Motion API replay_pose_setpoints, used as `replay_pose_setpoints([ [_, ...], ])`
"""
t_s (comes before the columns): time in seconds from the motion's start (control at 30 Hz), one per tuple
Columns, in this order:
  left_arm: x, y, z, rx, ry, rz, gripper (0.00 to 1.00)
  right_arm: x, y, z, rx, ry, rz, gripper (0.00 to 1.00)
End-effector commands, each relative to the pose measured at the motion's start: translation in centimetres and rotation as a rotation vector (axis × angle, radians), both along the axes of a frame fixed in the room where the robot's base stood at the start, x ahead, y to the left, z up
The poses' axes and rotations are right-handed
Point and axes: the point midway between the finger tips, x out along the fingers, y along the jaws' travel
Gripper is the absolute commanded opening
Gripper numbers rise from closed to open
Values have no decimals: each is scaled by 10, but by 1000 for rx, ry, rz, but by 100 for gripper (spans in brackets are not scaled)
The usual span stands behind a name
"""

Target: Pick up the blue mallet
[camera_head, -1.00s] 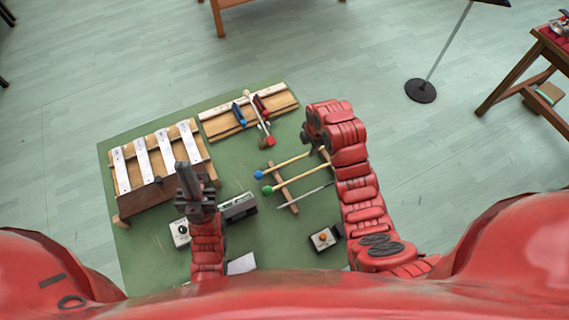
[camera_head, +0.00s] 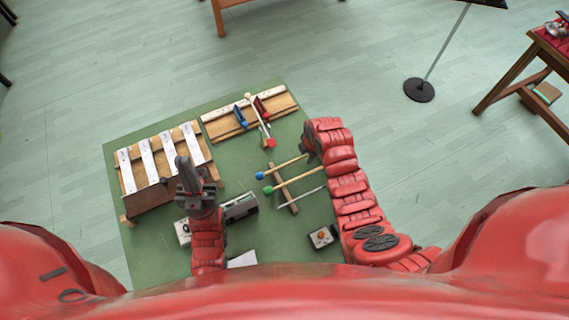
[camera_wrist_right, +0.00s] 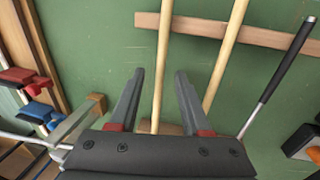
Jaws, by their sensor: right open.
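The blue mallet has a blue head (camera_head: 260,176) and a pale wooden handle (camera_head: 286,165). It lies across a wooden rest bar beside a green-headed mallet (camera_head: 268,190) and a thin grey stick (camera_head: 303,197). My right gripper (camera_head: 307,153) is at the far end of the blue mallet's handle. In the right wrist view its open fingers (camera_wrist_right: 160,76) point down, with the blue mallet's handle (camera_wrist_right: 163,50) running between them in the picture; I cannot tell the exact height. The mallet heads are out of that view. My left gripper (camera_head: 186,166) is over the left of the table, its jaws unclear.
The green table (camera_head: 160,255) holds a metal-bar instrument (camera_head: 165,165), a wooden board with red and blue clamps (camera_head: 255,115), a grey box (camera_head: 240,207) and a small box with an orange button (camera_head: 322,237). In the wrist view, the green mallet's handle (camera_wrist_right: 227,52) is close right.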

Motion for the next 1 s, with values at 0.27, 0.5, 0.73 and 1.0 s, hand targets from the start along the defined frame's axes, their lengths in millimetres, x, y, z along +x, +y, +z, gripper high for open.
replay_pose_setpoints([
  [0.27,0,0,0,0,0,0,0,0,0,0,0,0,0,6],
  [0.5,0,0,0,0,0,0,0,0,0,0,0,0,0,0],
  [0.73,0,0,0,0,0,0,0,0,0,0,0,-1,0,0],
  [1.0,0,0,0,0,0,0,0,0,0,0,0,-1,0,0],
])
